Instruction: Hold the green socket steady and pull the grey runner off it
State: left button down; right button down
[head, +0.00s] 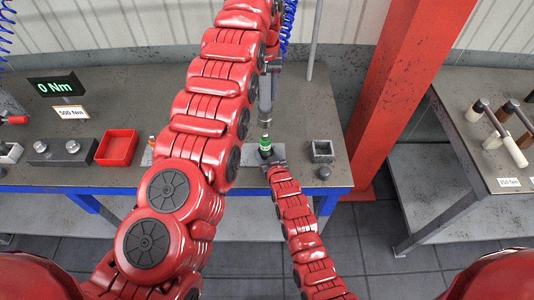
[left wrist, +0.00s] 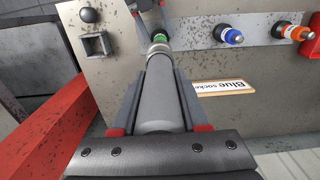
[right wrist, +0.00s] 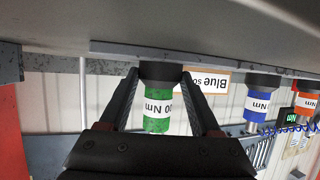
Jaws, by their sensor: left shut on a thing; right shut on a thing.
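The green socket (head: 265,146) stands upright at the front of the bench, with a white label band around it. My right gripper (head: 270,161) is shut on it low down; the right wrist view shows the socket (right wrist: 157,103) between the fingers. The grey runner (head: 265,100) hangs upright above the socket. My left gripper (head: 268,72) is shut on the runner; in the left wrist view the runner (left wrist: 158,105) lies between the fingers. Its narrow tip points at the green socket (left wrist: 160,39). I cannot tell whether tip and socket still touch.
A blue socket (left wrist: 228,34) and an orange socket (left wrist: 297,32) stand in line on the same strip. A square grey holder (head: 322,151) is right of the green socket. A red tray (head: 117,147) is left. A red post (head: 400,90) rises beyond the bench's right end.

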aim_at(267, 127)
jog(key=shift+s+f, duration=0.1)
jog(key=shift+f, duration=0.1)
pick_arm(q)
jog(key=shift+w, duration=0.1)
pick_arm(e)
grip_release()
jog(key=shift+r, duration=0.1)
pick_arm(q)
jog(key=shift+r, duration=0.1)
pick_arm(e)
jog(key=shift+r, duration=0.1)
pick_arm(q)
jog(key=shift+r+p, duration=0.65)
jog(key=shift+p, duration=0.05)
pick_arm(e)
jog(key=shift+r, duration=2.95)
pick_arm(q)
jog(key=shift+r+p, duration=0.65)
pick_arm(e)
jog(key=shift+r, duration=4.05)
pick_arm(q)
jog(key=shift+f, duration=0.1)
pick_arm(e)
jog(key=shift+f, duration=0.1)
